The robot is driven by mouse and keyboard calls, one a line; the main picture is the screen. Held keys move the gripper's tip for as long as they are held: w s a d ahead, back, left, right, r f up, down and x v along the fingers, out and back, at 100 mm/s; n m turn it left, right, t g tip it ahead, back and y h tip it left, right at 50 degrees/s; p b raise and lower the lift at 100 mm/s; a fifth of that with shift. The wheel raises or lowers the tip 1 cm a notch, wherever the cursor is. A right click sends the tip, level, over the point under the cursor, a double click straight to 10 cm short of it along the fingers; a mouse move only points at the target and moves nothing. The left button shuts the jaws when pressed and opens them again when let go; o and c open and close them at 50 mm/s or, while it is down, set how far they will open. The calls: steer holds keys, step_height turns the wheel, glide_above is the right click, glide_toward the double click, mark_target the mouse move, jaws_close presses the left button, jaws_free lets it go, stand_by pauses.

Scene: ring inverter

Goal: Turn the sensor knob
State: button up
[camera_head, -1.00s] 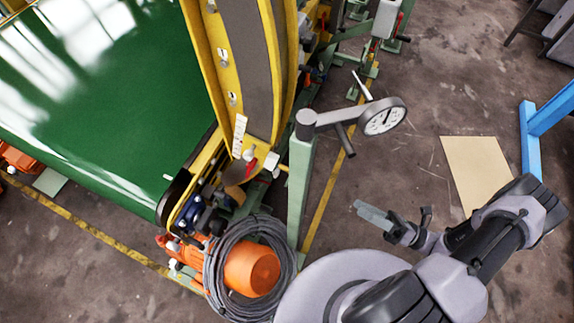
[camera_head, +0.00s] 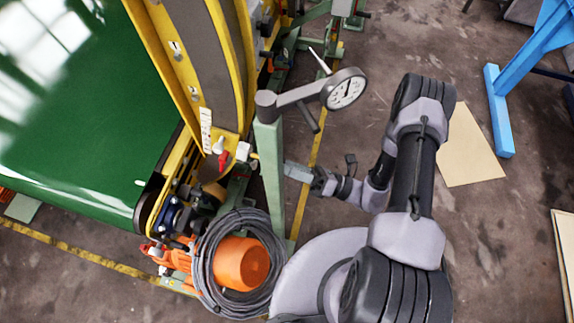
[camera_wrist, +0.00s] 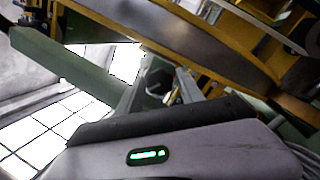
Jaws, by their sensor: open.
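A round white dial gauge (camera_head: 344,89) sits on a grey arm at the top of a green post (camera_head: 271,180) in the head view. A dark handle (camera_head: 308,118) hangs from that arm, and a thin pale rod (camera_head: 319,61) sticks up behind it. A red knob (camera_head: 223,161) sits on the yellow frame left of the post. I cannot tell which part is the sensor knob. My gripper (camera_head: 292,171) is open, just right of the post and below the gauge. In the wrist view, a dark round-looking end (camera_wrist: 158,79) shows between its fingers (camera_wrist: 157,91).
The yellow machine frame (camera_head: 185,75) and green belt (camera_head: 85,125) fill the left. An orange motor (camera_head: 241,262) with coiled grey cable (camera_head: 205,283) lies by the post's foot. A blue stand (camera_head: 500,115) is at right. The floor between has free room around a tan sheet (camera_head: 468,150).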

jaws_close()
steer(key=m, duration=1)
steer(key=shift+m, duration=0.3)
stand_by(0.6)
jaws_free()
stand_by(0.3)
